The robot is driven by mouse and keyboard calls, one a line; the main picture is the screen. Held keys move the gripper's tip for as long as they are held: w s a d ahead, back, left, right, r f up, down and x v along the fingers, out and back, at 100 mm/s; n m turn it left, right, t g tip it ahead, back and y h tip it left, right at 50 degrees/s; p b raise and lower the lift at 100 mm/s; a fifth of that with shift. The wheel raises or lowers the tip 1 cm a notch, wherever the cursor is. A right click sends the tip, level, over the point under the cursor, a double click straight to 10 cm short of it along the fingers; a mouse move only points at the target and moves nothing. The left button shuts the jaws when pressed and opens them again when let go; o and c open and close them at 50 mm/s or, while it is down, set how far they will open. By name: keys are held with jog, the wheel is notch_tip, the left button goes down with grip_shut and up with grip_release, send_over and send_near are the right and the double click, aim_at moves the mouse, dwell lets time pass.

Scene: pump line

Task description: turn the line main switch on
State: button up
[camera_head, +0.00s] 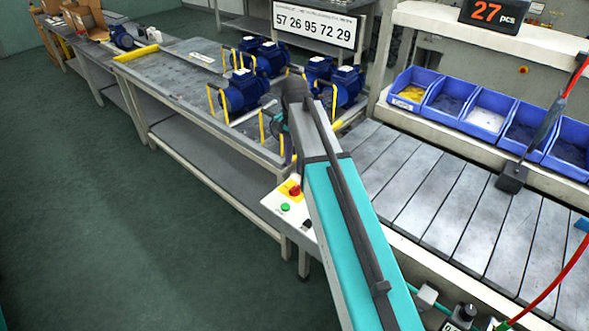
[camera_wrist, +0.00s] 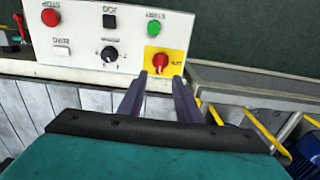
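The line main switch (camera_wrist: 156,60) is a red rotary knob on a yellow plate, at the right end of a white control panel (camera_wrist: 78,50) in the wrist view. In the head view the red knob (camera_head: 295,190) shows left of my arm, above a green button. The wrist view is upside down to the panel's lettering, and the knob's exact setting is too small to tell. My gripper (camera_wrist: 160,76) is open and empty. Its two dark fingers are apart and point at the knob from just below it in the picture. Any touch cannot be told.
The panel also carries a red stop button (camera_wrist: 50,17), a green start button (camera_wrist: 154,28) and a black selector (camera_wrist: 109,54). A grey bench (camera_head: 190,90) with blue motors (camera_head: 243,92) is beyond. The slatted conveyor (camera_head: 440,190) lies right of my arm.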

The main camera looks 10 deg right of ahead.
jog(key=shift+r, duration=1.4)
